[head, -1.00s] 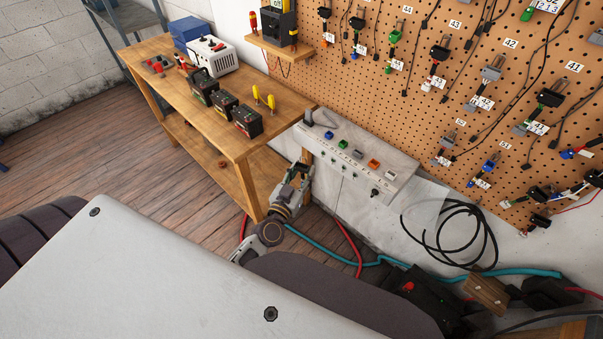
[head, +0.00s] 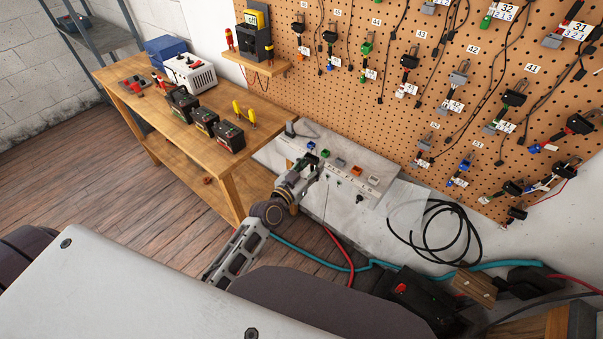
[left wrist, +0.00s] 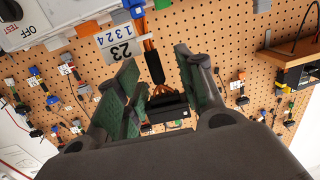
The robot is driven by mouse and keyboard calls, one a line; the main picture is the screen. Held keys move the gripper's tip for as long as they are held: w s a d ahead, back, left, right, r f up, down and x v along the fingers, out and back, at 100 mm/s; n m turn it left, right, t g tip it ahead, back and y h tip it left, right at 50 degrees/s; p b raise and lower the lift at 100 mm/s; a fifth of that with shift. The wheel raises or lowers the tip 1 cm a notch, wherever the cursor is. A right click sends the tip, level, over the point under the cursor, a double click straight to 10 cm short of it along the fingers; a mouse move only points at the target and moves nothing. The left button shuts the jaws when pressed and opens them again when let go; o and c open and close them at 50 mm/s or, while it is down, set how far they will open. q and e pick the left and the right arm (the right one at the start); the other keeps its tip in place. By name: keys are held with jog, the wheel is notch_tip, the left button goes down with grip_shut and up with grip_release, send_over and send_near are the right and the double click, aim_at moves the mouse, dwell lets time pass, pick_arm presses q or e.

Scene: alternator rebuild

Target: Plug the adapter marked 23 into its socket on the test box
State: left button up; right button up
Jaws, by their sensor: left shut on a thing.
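The adapter marked 23 is in my left gripper (left wrist: 155,98). The test box (head: 375,163) is a long pale box with blue, green (head: 325,153), grey and orange (head: 357,171) sockets. My left gripper (head: 310,163) is at its front, near the blue and green ones. My right gripper is out of view.
A wooden bench (head: 175,135) with several black batteries (head: 229,136) stands left of the test box. A pegboard (head: 400,60) with hanging adapters is behind. A black cable coil (head: 440,232) and a teal hose (head: 330,262) lie at right and in front.

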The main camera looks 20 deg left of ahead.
pick_arm(q)
jog(key=w+a+r+p, duration=0.1)
jog(key=w+r, duration=0.3)
jog(key=w, duration=0.4)
jog(key=w+a+r+m+g+h, duration=0.1)
jog(key=w+a+r, duration=0.3)
jog(key=w, duration=0.4)
jog(key=shift+p, duration=0.4)
jog(key=shift+w+a, duration=0.1)
jog(key=shift+f+b, duration=2.35)
jog(key=shift+f, duration=0.25)
